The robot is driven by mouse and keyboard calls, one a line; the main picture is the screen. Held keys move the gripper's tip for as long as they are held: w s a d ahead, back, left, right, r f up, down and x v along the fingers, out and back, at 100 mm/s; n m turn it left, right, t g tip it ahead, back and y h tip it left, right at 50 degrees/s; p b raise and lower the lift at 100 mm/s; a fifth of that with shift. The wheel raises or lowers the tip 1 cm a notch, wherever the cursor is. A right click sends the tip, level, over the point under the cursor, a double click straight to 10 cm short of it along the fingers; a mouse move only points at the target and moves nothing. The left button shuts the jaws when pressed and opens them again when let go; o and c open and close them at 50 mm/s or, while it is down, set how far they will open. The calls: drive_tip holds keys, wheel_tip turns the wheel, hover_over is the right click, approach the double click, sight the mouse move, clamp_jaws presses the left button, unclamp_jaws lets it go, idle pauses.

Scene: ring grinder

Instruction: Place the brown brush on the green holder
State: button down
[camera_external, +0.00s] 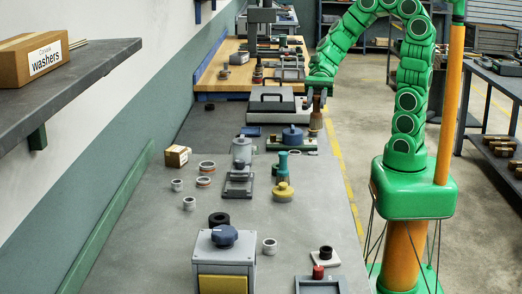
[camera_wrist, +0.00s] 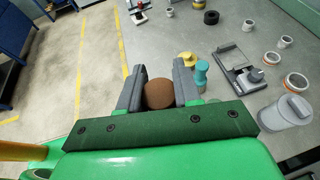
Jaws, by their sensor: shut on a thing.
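My gripper (camera_external: 318,84) is shut on the brown brush (camera_external: 316,116), which hangs upright below it near the right edge of the grey bench. In the wrist view the round brown top of the brush (camera_wrist: 159,94) sits between the two grey fingers of my gripper (camera_wrist: 158,84). A teal-green upright piece (camera_external: 283,162) stands on the bench, nearer the external camera than the brush. It also shows in the wrist view (camera_wrist: 201,74), just right of the fingers. I cannot tell whether this is the green holder. The brush's lower end is hidden in the wrist view.
A yellow knobbed piece (camera_external: 283,191) stands close by the teal piece. A grey canister (camera_external: 241,150), a metal fixture (camera_external: 238,187), a blue-topped pot (camera_external: 292,134) and several rings are around it. A grey box with a blue knob (camera_external: 224,250) stands in front. The aisle floor (camera_wrist: 75,85) is clear.

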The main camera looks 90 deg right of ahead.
drive_tip(key=w+a+f, duration=0.3)
drive_tip(key=w+f, duration=0.8)
drive_tip(key=f, duration=0.1)
drive_tip(key=shift+w+f, duration=0.15)
drive_tip(key=shift+w, duration=0.25)
idle(0.5)
drive_tip(key=shift+f, duration=0.1)
drive_tip(key=c, duration=0.8)
unclamp_jaws()
drive_tip(key=v, duration=1.2)
